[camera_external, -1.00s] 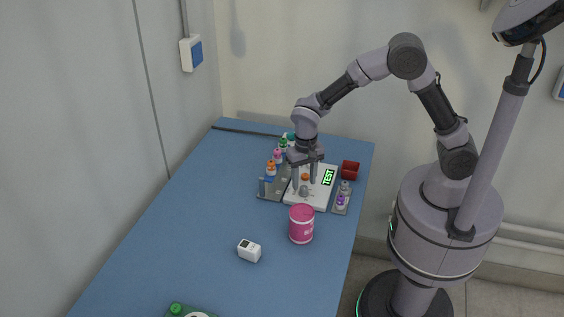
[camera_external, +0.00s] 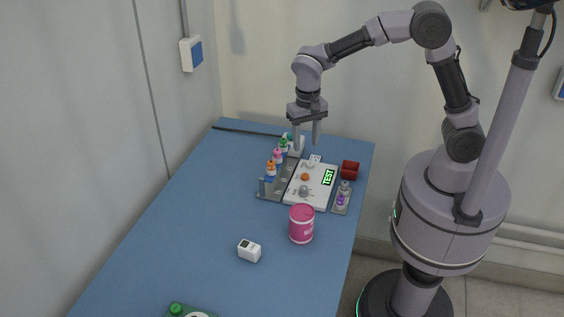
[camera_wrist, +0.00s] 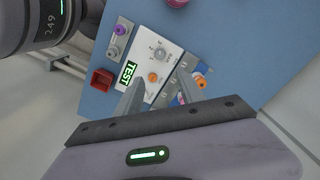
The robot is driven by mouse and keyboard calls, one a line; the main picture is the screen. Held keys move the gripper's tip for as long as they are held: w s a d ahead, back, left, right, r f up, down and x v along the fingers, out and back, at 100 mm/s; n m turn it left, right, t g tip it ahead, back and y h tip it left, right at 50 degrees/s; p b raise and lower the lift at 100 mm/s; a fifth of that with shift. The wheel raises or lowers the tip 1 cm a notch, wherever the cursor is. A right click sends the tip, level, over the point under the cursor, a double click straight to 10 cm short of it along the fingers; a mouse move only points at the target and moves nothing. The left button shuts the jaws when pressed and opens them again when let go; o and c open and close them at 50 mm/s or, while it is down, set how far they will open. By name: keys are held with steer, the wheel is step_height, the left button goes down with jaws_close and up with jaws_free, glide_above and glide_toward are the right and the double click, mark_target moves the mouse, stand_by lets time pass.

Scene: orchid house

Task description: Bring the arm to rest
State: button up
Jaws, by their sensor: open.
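My gripper (camera_external: 306,137) is open and empty, with two grey fingers pointing down. It hangs above the far end of the blue table (camera_external: 205,230), over the back edge of a white test panel (camera_external: 296,194). The panel has a lit green "TEST" display (camera_external: 328,177), an orange knob (camera_external: 305,177) and a grey knob (camera_external: 304,191). In the wrist view my gripper (camera_wrist: 158,85) shows its fingers spread apart, with the panel (camera_wrist: 141,52) below and beyond them. My arm is bent, with its elbow high at the upper right.
A rack (camera_external: 270,193) with several coloured bottles stands left of the panel. A small grey rack (camera_external: 340,205) and a red open box (camera_external: 350,170) are to its right. A pink tub (camera_external: 301,224) and a white device (camera_external: 249,251) stand nearer. The table's left side is mostly clear.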

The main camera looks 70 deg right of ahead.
steer(key=s+r+n+t+y, duration=0.1)
steer(key=s+r+n+t, duration=0.1)
steer(key=s, duration=0.9)
steer(key=s+d+r+n+t+y+b, duration=0.1)
steer(key=s+r+n+t, duration=0.2)
steer(key=s+r, duration=0.3)
steer(key=s, duration=0.5)
steer(key=shift+d+r+t+b, duration=0.15)
steer(key=shift+r+t+b, duration=0.15)
steer(key=shift+r+t, duration=0.1)
